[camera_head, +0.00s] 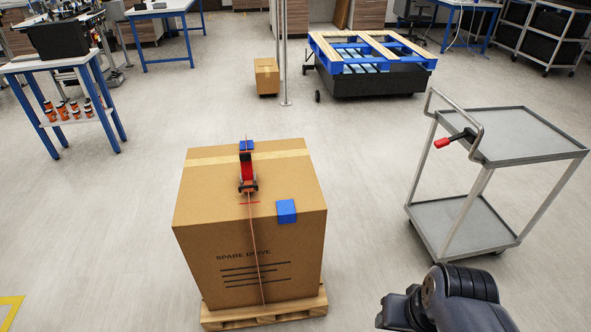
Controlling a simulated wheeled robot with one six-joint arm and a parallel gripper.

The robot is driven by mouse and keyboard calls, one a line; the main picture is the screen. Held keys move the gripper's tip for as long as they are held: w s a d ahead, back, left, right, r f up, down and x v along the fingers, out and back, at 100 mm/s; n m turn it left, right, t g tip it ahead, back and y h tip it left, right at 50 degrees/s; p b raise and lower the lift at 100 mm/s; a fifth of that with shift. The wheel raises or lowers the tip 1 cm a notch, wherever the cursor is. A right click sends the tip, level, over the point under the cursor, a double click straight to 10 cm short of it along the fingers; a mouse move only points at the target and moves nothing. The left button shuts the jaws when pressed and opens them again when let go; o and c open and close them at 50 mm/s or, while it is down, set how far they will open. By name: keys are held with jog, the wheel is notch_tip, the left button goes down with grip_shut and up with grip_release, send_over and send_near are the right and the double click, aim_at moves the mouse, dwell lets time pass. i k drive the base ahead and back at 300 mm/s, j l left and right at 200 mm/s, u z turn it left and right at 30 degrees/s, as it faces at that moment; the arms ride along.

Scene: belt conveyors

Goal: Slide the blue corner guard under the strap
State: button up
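A blue corner guard (286,211) sits over the top front edge of a large cardboard box, to the right of the strap and apart from it. The thin reddish strap (258,250) runs over the box top and down its front face. A second blue guard (246,145) is at the far top edge, in line with the strap. A red and black tensioner (248,174) sits on the strap on top of the box. My dark gripper (393,313) is at the lower right, away from the box; its fingers cannot be made out clearly.
The cardboard box (215,208) stands on a wooden pallet (240,316). A grey cart (520,135) stands at the right, with a red-handled tool (452,139) at its handle. A thin pole (284,60) and a small box (267,76) are behind. The floor left of the box is clear.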

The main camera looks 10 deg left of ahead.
aim_at(286, 208)
jog(key=i+j+u, duration=0.25)
jog(key=i, duration=0.25)
jog(key=i+u, duration=0.25)
jog(key=i, duration=0.25)
